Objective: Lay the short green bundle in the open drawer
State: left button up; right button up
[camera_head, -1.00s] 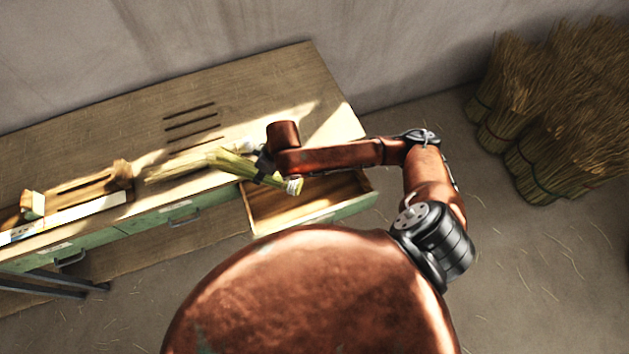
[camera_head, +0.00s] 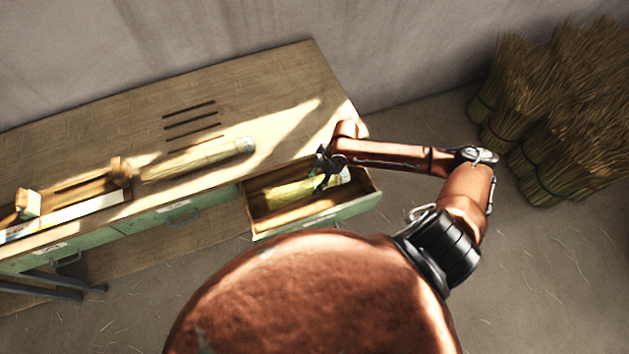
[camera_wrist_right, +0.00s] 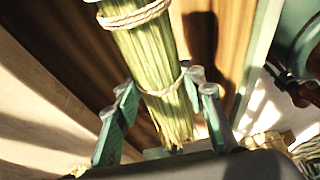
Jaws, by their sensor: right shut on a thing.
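The short green bundle (camera_head: 288,192) is within the outline of the open drawer (camera_head: 262,224), lying roughly along its length. I cannot tell whether it touches the drawer floor. My right gripper (camera_head: 324,179) is at the bundle's right part, over the drawer. In the right wrist view the gripper (camera_wrist_right: 163,88) has a finger on each side of the bundle (camera_wrist_right: 150,62), shut on it near a cord tie. Brown drawer floor (camera_wrist_right: 215,40) shows behind, with a dark shadow right of the bundle. My left gripper is out of view.
A longer pale bundle (camera_head: 198,160) lies on the wooden bench (camera_head: 260,85) left of the drawer. A wooden block fixture (camera_head: 121,170) stands further left. Closed green drawers (camera_head: 150,222) line the bench front. Tall straw sheaves (camera_head: 545,120) stand on the floor at right.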

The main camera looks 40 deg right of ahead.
notch_tip(320, 180, down, 7)
jog(key=b, duration=0.6)
jog(key=shift+r, duration=0.2)
jog(key=shift+f+b, duration=0.45)
jog(key=shift+f, duration=0.65)
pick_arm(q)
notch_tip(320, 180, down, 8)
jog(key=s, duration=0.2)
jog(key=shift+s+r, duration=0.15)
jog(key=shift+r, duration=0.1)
pick_arm(e)
jog(key=o, duration=1.3)
jog(key=shift+o, duration=0.2)
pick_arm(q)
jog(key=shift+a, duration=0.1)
